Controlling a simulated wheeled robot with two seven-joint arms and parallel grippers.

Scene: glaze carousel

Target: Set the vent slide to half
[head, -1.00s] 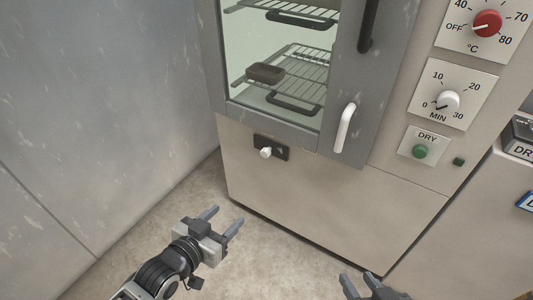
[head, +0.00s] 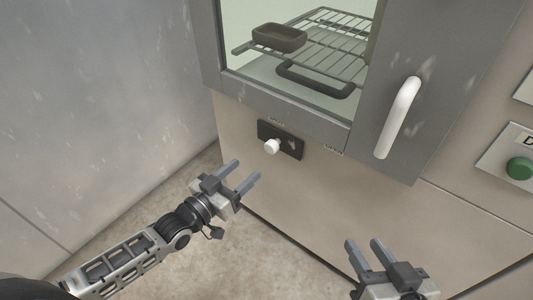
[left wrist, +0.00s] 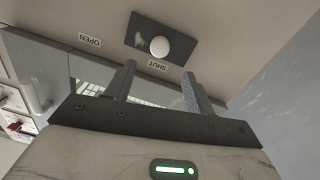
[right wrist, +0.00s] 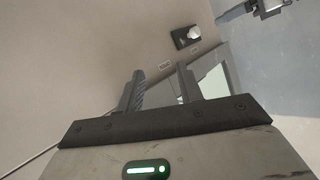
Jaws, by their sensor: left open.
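The vent slide is a white round knob (head: 271,146) on a dark plate (head: 293,148), on the cabinet front below the glazed door. In the head view the knob is at the plate's left end, the side by the SHUT label. The left wrist view shows the knob (left wrist: 159,46), the SHUT label (left wrist: 157,66) and the OPEN label (left wrist: 89,40). My left gripper (head: 247,169) is open and empty, below and left of the knob, apart from it. My right gripper (head: 363,243) is open and empty at lower right; the knob (right wrist: 195,32) also shows in its wrist view.
The door (head: 375,125) has a white handle (head: 397,118) to the right of the vent. Behind the glass, a dark dish (head: 279,38) sits on a wire rack (head: 325,50). A grey wall (head: 100,100) stands at left. A green button (head: 520,168) is at far right.

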